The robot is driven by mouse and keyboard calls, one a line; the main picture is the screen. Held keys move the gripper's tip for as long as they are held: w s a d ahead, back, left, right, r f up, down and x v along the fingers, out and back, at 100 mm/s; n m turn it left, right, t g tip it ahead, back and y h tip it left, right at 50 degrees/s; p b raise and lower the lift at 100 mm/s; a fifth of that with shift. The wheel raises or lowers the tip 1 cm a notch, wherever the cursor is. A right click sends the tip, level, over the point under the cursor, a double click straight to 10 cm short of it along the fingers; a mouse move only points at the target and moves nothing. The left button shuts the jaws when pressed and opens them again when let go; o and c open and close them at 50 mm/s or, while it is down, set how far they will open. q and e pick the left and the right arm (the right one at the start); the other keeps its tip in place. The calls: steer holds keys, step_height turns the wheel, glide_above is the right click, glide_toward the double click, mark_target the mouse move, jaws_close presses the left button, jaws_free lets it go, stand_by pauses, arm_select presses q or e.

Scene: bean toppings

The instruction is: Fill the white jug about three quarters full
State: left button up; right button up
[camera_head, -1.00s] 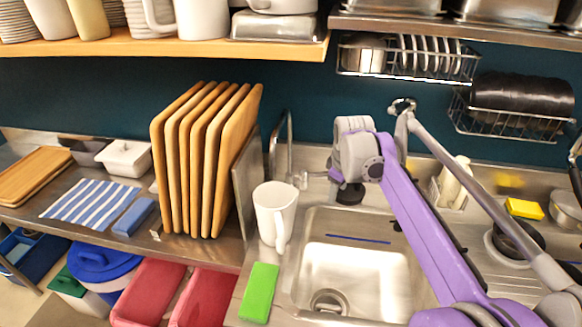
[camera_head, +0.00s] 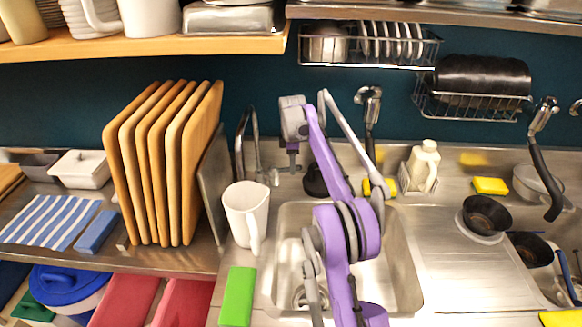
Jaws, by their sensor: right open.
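The white jug (camera_head: 243,212) stands upright on the steel surface at the left edge of the sink (camera_head: 405,285), its handle facing the front. Its inside is too small to judge for water. The tap (camera_head: 252,150) rises behind the jug, near the wall. My purple right arm reaches up over the sink. My right gripper (camera_head: 292,168) points down behind the sink, to the right of the tap and apart from the jug. It is open, with nothing seen in it. My left gripper is out of view.
Upright wooden boards (camera_head: 165,165) stand close left of the jug. A green sponge (camera_head: 237,296) lies in front of it. A white bottle (camera_head: 424,166) stands behind the sink, and dark bowls (camera_head: 487,215) lie right. The drainer (camera_head: 465,280) has free room.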

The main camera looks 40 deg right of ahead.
steer(key=shift+w+d+f, duration=0.1)
steer(key=shift+w+f, duration=0.15)
steer(key=shift+f, duration=0.75)
jaws_close()
stand_by(0.7)
